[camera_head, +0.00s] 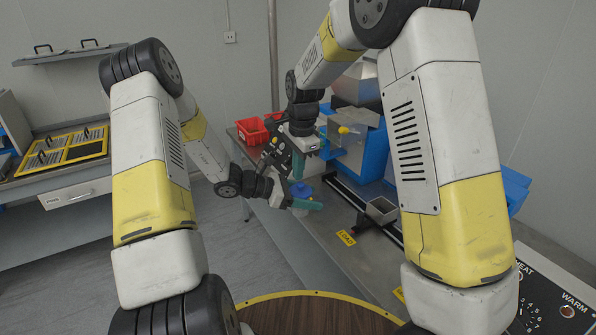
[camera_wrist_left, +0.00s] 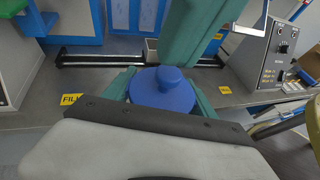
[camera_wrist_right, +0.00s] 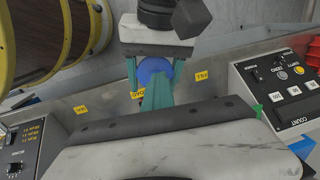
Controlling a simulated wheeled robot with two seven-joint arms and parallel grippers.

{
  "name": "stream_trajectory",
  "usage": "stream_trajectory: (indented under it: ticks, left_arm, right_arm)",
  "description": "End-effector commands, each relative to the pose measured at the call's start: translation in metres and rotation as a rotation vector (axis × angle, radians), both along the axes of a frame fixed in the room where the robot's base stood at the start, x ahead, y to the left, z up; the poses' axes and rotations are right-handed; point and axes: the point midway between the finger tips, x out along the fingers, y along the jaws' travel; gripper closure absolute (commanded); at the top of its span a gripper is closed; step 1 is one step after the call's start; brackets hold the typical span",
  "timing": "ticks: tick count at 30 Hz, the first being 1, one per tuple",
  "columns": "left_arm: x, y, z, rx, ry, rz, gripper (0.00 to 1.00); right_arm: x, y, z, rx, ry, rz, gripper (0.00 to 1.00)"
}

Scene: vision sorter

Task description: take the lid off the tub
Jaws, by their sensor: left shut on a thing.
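The tub (camera_head: 302,213) shows only as a small pale part below my left gripper's fingers; the rest is hidden. Its blue lid (camera_head: 301,189) sits on top, with a round knob that shows in the left wrist view (camera_wrist_left: 168,78). My left gripper (camera_head: 305,203) is shut on the tub from the side, its teal fingers on either side just under the lid. The lid also shows between those fingers in the right wrist view (camera_wrist_right: 154,72). My right gripper (camera_head: 298,168) points down just above the lid, its teal fingers together and apparently empty.
A grey bench (camera_head: 325,228) runs under the tub. A small grey open box (camera_head: 381,210) stands to its right, near a dark rail. A red crate (camera_head: 253,132) and a blue machine (camera_head: 352,150) stand behind. A control box (camera_wrist_left: 268,52) is farther along.

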Motion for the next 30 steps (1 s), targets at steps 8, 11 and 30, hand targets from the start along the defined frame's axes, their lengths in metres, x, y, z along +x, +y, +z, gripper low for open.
stream_trajectory:
  ticks: [8, 11, 30]
  left_arm:
    - [0.0001, -0.0001, 0.0004, -0.001, 0.000, 0.000, 1.00]
    - [0.0001, -0.0001, 0.0004, -0.001, 0.000, 0.000, 1.00]
    - [0.0001, -0.0001, 0.0004, -0.001, 0.000, 0.000, 1.00]
  right_arm:
    - [0.0006, 0.0005, 0.0087, -0.063, 0.088, 0.000, 1.00]
    - [0.0004, 0.0002, 0.0104, -0.071, 0.099, 0.000, 1.00]
    - [0.0000, 0.0001, 0.0106, -0.072, 0.101, 0.000, 0.77]
